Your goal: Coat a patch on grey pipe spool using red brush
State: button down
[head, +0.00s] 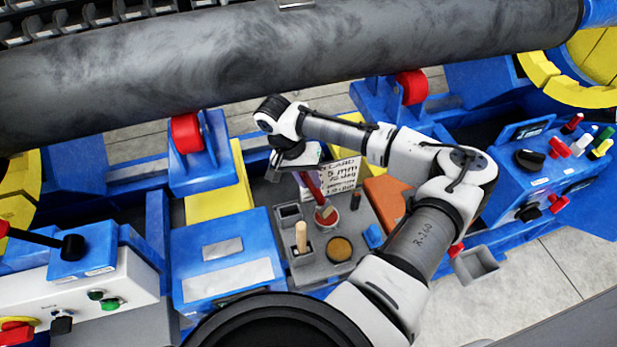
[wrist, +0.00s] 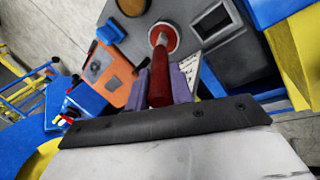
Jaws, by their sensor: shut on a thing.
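The grey pipe spool (head: 250,65) lies across the top of the head view, its surface mottled dark and light grey. My gripper (head: 306,172) is below it, over a grey tool tray. It is shut on the red brush (head: 312,187), which points down, slightly tilted. In the wrist view the brush's red handle (wrist: 159,75) stands between the two fingers (wrist: 162,92). Its lower end is at a small pot of red coating (head: 326,216), which also shows in the wrist view (wrist: 171,35). The bristles are hidden, and I cannot tell how deep they sit.
The grey tray (head: 304,272) also holds a wooden-handled tool (head: 301,236) and a round brown pad (head: 340,249). A white card (head: 338,178) stands behind it. Red rollers (head: 186,132) on blue supports sit under the pipe. Control boxes (head: 85,270) flank the tray.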

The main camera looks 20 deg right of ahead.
jog(key=shift+f, duration=0.5)
dwell(1.7)
notch_tip(320, 180, up, 5)
jog(key=p, duration=0.4)
jog(key=shift+r+p, duration=0.1)
jog(key=shift+p, duration=0.2)
jog(key=shift+r, duration=0.95)
